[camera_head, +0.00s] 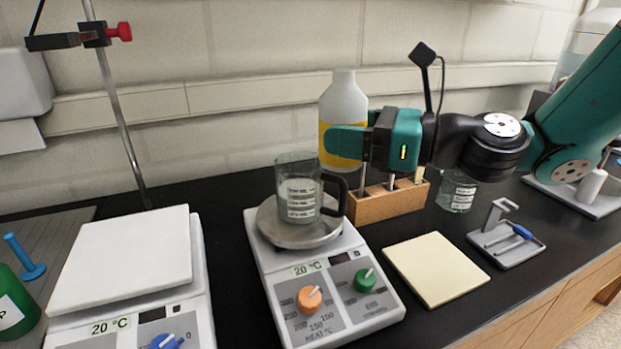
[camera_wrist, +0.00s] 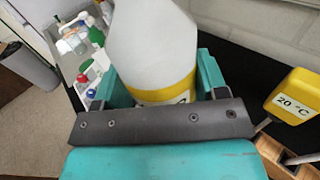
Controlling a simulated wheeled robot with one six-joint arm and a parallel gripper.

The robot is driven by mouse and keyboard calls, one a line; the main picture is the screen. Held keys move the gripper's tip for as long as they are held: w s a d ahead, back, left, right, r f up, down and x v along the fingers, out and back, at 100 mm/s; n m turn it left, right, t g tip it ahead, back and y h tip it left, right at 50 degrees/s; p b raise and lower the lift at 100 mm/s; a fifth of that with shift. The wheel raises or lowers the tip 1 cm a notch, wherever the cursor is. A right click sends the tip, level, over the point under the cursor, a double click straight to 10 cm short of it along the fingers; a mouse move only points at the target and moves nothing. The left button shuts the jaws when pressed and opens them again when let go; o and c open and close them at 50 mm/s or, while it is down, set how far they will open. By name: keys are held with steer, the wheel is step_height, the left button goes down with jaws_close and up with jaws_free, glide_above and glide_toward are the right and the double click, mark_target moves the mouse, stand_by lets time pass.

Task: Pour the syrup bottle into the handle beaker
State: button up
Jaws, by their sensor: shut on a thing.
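The syrup bottle (camera_head: 343,103) is white with a yellow band and stands upright in the head view, behind the handle beaker. My gripper (camera_head: 345,143) is shut on it around the yellow band. In the wrist view the bottle (camera_wrist: 155,50) fills the space between the teal fingers of my gripper (camera_wrist: 158,88). The handle beaker (camera_head: 298,188) is clear glass with a dark handle and white graduation labels. It sits upright on the round plate of a hotplate, in front of and left of the bottle.
The hotplate (camera_head: 325,290) has orange and green knobs. A wooden rack (camera_head: 385,204) and another glass beaker (camera_head: 457,192) stand right of it. A cream pad (camera_head: 438,268) and a grey tray (camera_head: 507,248) lie at front right. A white balance or hotplate (camera_head: 125,250) stands left.

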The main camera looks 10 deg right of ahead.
mark_target(354, 93)
steer(key=shift+b, duration=0.4)
steer(key=shift+r, duration=0.2)
step_height(354, 93, up, 5)
steer(key=p, duration=0.5)
steer(key=shift+s+r+p, duration=0.1)
steer(key=shift+p, duration=0.25)
